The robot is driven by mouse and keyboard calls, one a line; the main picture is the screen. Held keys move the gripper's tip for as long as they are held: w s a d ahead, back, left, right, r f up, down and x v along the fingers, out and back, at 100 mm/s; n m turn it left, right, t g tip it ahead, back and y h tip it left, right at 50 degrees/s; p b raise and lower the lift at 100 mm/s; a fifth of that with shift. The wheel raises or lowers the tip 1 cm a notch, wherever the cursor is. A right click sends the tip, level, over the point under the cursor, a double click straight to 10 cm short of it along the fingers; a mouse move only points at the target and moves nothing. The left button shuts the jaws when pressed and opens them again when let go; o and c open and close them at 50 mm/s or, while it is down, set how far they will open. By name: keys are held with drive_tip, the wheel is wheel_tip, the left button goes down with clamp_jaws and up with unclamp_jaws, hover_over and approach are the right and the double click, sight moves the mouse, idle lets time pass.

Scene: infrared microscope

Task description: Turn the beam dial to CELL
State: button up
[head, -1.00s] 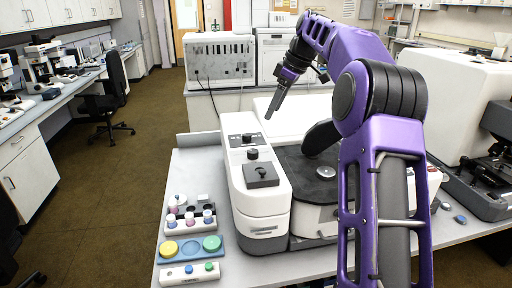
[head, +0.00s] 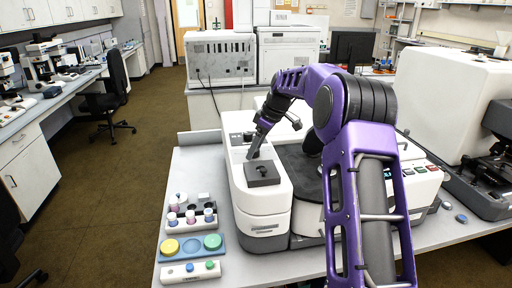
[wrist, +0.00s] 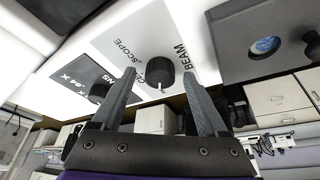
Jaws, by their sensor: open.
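The beam dial (wrist: 158,72) is a dark round knob on a light panel in the wrist view. The words BEAM and SCOPE are printed beside it. Another label, near my left finger, shows only a letter like C; the rest is hidden. A small white mark shows at the dial's lower edge in the wrist view. My gripper (wrist: 159,76) is open, with one finger on each side of the dial. I cannot tell whether the fingers touch it. In the head view my gripper (head: 252,155) is down at the white instrument (head: 262,205) and covers the dial.
A dark panel with the lens knob (wrist: 98,93) lies left of the dial in the wrist view. A dark block with a round window (wrist: 265,40) is on the right; this block (head: 262,175) sits in front of my gripper in the head view. Vial racks (head: 175,222) stand left.

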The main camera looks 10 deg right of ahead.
clamp_jaws()
idle(0.4)
drive_tip(key=shift+s+a+m+t+b, duration=0.1)
drive_tip(key=shift+m+t+b, duration=0.35)
drive_tip(key=shift+m, duration=0.65)
drive_tip(key=m, duration=0.1)
drive_tip(key=m+h, duration=0.1)
drive_tip(key=m, duration=0.1)
drive_tip(key=shift+a+m+t+h, duration=0.1)
drive_tip(key=shift+m+t+h, duration=0.2)
drive_tip(key=shift+t, duration=0.05)
drive_tip(key=m+h, duration=0.1)
drive_tip(key=m, duration=0.2)
drive_tip(key=shift+a+t, duration=0.1)
drive_tip(key=shift+t, duration=0.2)
drive_tip(key=shift+m+h+p, duration=0.3)
drive_tip(key=shift+m+h, duration=0.3)
drive_tip(key=shift+m, duration=0.8)
